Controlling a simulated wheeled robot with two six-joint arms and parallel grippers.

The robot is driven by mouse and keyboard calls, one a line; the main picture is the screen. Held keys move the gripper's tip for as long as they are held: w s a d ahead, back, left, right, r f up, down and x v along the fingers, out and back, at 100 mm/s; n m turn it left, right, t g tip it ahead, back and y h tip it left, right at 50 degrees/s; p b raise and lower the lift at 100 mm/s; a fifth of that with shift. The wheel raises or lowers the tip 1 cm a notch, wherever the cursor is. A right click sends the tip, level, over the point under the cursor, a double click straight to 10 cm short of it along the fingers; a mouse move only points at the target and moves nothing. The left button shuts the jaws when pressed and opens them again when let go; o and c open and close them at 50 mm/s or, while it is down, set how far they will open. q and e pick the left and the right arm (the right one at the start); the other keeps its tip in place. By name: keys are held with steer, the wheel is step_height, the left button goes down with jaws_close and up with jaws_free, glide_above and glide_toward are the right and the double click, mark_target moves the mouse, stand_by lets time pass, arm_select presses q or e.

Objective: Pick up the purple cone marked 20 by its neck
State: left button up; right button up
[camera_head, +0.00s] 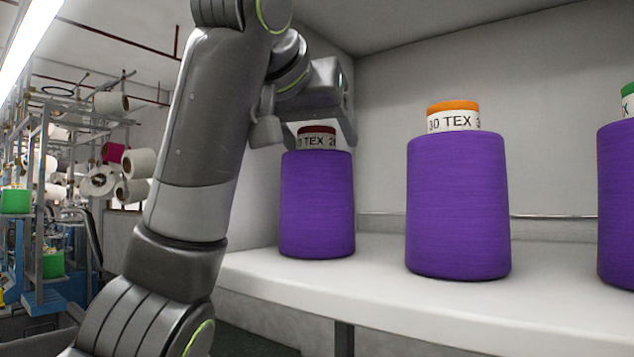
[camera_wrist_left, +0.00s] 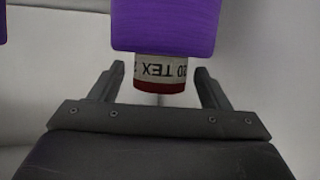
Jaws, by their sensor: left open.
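The purple cone marked 20 (camera_head: 317,205) stands upright on the white shelf, left of the other cones. Its neck (camera_head: 317,140) has a white label reading TEX and a dark red top. In the left wrist view the cone (camera_wrist_left: 165,25) appears upside down, with its labelled neck (camera_wrist_left: 160,70) showing 20 TEX. My left gripper (camera_head: 307,133) is open at the neck, coming from above. In the left wrist view the fingers (camera_wrist_left: 158,76) stand on either side of the neck, with a visible gap at each side. My right gripper is not in view.
A purple cone with an orange top marked 30 TEX (camera_head: 458,205) stands to the right. Another purple cone (camera_head: 617,200) with a green top is cut by the right edge. The shelf (camera_head: 375,280) is bare between them. A back wall and ceiling panel enclose the shelf.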

arm_select(q)
steer(key=shift+c, duration=0.4)
jaws_close()
stand_by(0.4)
